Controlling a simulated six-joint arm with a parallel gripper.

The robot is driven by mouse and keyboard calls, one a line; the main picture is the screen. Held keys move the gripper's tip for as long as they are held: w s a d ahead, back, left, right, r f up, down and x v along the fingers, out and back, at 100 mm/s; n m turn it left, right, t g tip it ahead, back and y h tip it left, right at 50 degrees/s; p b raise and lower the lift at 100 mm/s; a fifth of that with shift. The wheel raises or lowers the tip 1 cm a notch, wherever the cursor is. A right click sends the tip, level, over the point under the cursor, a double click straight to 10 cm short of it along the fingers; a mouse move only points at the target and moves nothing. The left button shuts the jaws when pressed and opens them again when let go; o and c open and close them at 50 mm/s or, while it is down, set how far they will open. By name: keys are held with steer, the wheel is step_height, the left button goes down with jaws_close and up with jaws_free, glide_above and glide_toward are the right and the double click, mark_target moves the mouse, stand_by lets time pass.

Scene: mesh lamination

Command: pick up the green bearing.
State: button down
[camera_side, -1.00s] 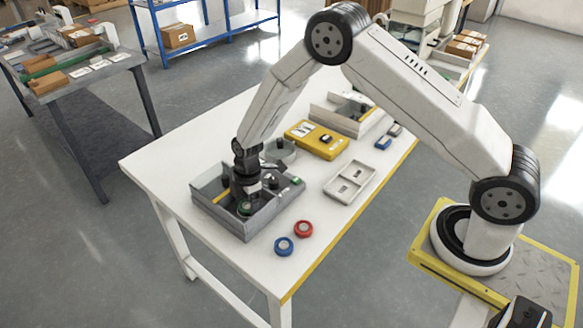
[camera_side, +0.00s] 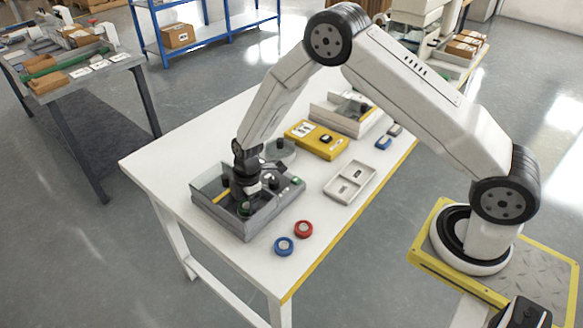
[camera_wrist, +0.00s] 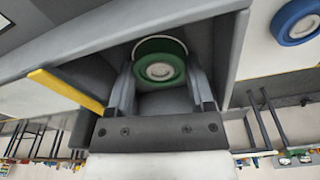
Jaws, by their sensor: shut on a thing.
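The green bearing (camera_wrist: 160,68) is a green ring with a pale centre. In the wrist view it sits between my gripper's two fingers (camera_wrist: 160,82), which are shut on it. In the side view the bearing (camera_side: 244,208) shows as a small green spot at my gripper (camera_side: 246,200), inside the grey open box (camera_side: 250,230). The box walls also show around the fingers in the wrist view (camera_wrist: 232,45). I cannot tell whether the bearing still touches the box floor.
A blue ring (camera_side: 284,246) and a red ring (camera_side: 303,229) lie on the white table in front of the box. A pale two-pocket tray (camera_side: 350,180) and a yellow device (camera_side: 316,140) stand to the right. Bare table lies at the left corner (camera_side: 165,160).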

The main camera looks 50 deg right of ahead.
steer(key=shift+r, duration=0.15)
steer(key=shift+r, duration=0.9)
steer(key=s+d+r, duration=0.1)
steer(key=s+r, duration=1)
steer(key=s, duration=0.3)
steer(key=shift+d, duration=0.35)
steer(key=shift+d+f, duration=0.1)
